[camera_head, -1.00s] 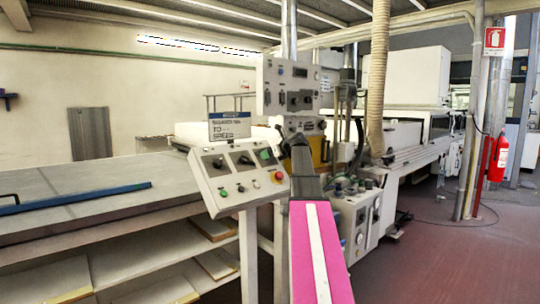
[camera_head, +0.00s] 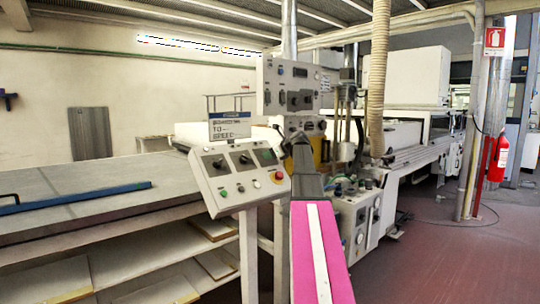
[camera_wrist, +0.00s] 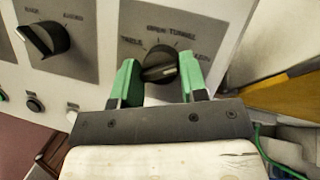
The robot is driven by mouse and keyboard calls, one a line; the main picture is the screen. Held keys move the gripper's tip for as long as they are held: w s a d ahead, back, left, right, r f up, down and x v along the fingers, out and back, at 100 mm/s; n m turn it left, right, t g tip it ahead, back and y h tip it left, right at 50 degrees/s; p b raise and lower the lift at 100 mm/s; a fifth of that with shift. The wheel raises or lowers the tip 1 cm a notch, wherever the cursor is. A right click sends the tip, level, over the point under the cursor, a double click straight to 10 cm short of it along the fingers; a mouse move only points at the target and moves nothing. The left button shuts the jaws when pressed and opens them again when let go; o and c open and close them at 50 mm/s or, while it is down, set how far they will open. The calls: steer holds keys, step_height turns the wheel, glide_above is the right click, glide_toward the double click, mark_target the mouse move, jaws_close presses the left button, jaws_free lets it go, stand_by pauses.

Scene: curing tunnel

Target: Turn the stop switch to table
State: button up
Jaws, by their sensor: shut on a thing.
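The stop switch is a black rotary knob (camera_wrist: 160,66) on a grey plate of a white panel in the wrist view. Printed labels fan out above it; one reads TUNNEL, and the leftmost looks like TABLE but is blurred. A pale mark on the knob slants toward the right. My gripper (camera_wrist: 160,78) has its green fingers on either side of the knob and is shut on it. In the head view my pink and dark arm stands in front of the control panels, and my gripper's hold on the knob is hidden.
A second black knob (camera_wrist: 45,38) sits left of the switch, with push buttons (camera_wrist: 35,103) below. In the head view a sloped control panel (camera_head: 235,199) carries knobs and a red button (camera_head: 278,177). A long table (camera_head: 80,185) lies left; open floor (camera_head: 440,260) lies right.

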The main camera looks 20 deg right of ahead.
steer(key=n+g, duration=0.1)
steer(key=n, duration=0.1)
steer(key=n+g, duration=0.1)
steer(key=n, duration=0.1)
steer(key=n+y, duration=0.1)
steer(key=n, duration=0.2)
steer(key=shift+w+d+r+g, duration=0.2)
steer(key=shift+w+g, duration=0.05)
steer(key=shift+g, duration=0.15)
steer(key=n+g, duration=0.1)
steer(key=n, duration=0.2)
steer(key=n+g, duration=0.1)
steer(key=n, duration=0.2)
steer(key=shift+w+r+n, duration=0.1)
steer(key=shift+n, duration=0.2)
steer(key=n+g+h, duration=0.1)
steer(key=n, duration=0.2)
steer(key=n+g+h, duration=0.1)
steer(key=n, duration=0.2)
steer(key=shift+a+r, duration=0.1)
steer(key=shift+a, duration=0.1)
steer(key=n+h, duration=0.1)
steer(key=n, duration=0.1)
steer(key=n+h, duration=0.1)
steer(key=n, duration=0.2)
steer(key=shift+a+g, duration=0.15)
steer(key=shift+g, duration=0.15)
steer(key=shift+h, duration=0.3)
steer(key=o, duration=0.9)
steer(key=shift+r, duration=0.1)
